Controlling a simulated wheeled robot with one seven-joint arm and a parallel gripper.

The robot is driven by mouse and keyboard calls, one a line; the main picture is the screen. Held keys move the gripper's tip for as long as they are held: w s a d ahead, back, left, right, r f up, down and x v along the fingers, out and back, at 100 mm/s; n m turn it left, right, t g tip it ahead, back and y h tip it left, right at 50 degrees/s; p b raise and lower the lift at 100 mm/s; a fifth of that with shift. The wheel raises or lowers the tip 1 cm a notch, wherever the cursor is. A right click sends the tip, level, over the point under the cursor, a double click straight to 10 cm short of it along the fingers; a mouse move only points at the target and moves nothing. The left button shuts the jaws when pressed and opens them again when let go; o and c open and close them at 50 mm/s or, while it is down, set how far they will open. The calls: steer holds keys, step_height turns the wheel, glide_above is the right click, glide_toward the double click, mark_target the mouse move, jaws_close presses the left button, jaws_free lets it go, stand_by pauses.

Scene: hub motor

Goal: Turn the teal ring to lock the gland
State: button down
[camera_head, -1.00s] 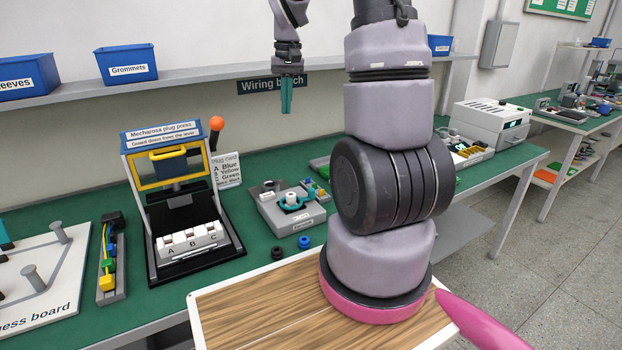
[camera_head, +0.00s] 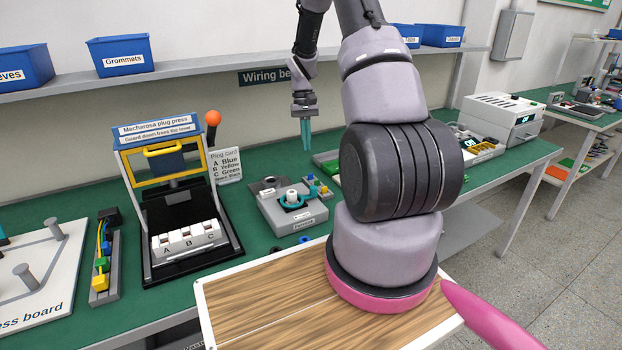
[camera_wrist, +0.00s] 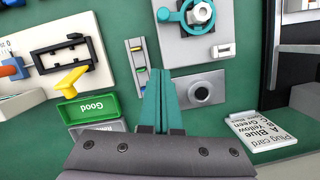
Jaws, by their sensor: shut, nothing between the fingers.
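The teal ring (camera_head: 306,200) sits around a pale gland (camera_head: 291,195) on a grey fixture block (camera_head: 296,220) on the green bench. In the wrist view the teal ring (camera_wrist: 185,28) shows at the top, with a side handle pointing left and a metal nut (camera_wrist: 201,13) in its middle. My gripper (camera_head: 306,149) has teal fingers, shut and empty, pointing down above and behind the fixture. In the wrist view my gripper (camera_wrist: 160,75) is below and left of the ring, apart from it.
The plug press (camera_head: 180,190) with an orange-knobbed lever stands left of the fixture, beside a plug card (camera_head: 226,165). A grey panel with a round black part (camera_wrist: 201,92) lies near the ring. A green tray (camera_wrist: 88,107) is at left. Blue bins stand on the shelf above.

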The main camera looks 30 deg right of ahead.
mark_target(299, 195)
steer(key=x, duration=1)
steer(key=shift+a+f, duration=0.1)
steer(key=s, duration=0.2)
steer(key=shift+s+a, duration=0.3)
steer(key=shift+a, duration=0.05)
steer(key=shift+s+a, duration=0.1)
steer(key=shift+s, duration=0.5)
